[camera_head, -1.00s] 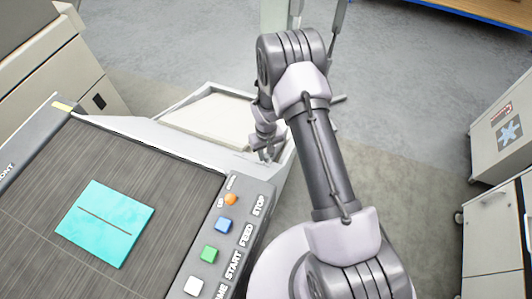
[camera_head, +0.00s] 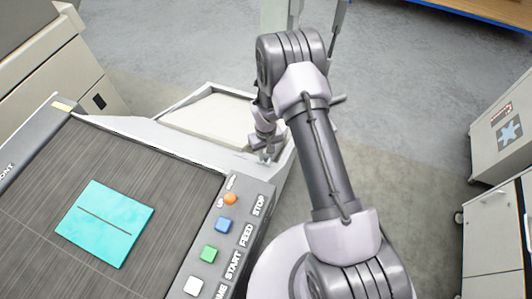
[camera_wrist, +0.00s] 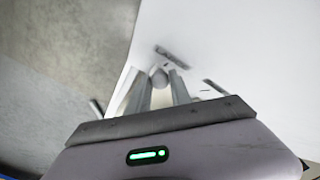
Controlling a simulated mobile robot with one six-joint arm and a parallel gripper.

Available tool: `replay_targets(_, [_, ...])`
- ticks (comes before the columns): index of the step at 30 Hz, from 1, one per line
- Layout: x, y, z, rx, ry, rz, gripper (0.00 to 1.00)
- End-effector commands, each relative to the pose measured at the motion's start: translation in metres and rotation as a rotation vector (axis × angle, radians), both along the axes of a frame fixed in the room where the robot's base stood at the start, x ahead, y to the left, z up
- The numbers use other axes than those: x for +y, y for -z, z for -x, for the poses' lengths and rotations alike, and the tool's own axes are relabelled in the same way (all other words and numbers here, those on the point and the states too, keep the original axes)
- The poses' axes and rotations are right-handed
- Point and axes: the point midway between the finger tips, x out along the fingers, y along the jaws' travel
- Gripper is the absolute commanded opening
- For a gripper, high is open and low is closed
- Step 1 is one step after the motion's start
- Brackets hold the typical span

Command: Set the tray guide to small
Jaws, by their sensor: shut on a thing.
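The white tray (camera_head: 208,116) sticks out from the side of the machine in the head view. My gripper (camera_head: 268,150) is down at the tray's right end, partly hidden by my arm. In the wrist view, my gripper (camera_wrist: 156,88) is shut on a small round grey knob (camera_wrist: 158,76), which I take to be the tray guide's. The knob stands on a white surface (camera_wrist: 235,60) beside a short dark label (camera_wrist: 171,56), too blurred to read. The guide's setting cannot be told. A small dark mark (camera_wrist: 214,87) lies right of the fingers.
The machine's dark bed (camera_head: 150,165) carries a turquoise sheet (camera_head: 105,223). Orange, blue, green and white buttons line its panel (camera_head: 225,235) close to my arm. A grey cabinet (camera_head: 500,130) stands at the right. The floor (camera_head: 400,110) between is clear.

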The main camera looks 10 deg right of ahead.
Motion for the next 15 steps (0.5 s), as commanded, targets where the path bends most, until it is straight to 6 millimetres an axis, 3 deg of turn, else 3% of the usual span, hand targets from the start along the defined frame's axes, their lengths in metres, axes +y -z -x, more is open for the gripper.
replay_targets(9, [0.053, 0.004, -0.041, -0.006, -0.004, -0.001, 0.0])
replay_targets(15, [0.074, 0.001, -0.054, -0.002, 0.0, 0.0, 0.0])
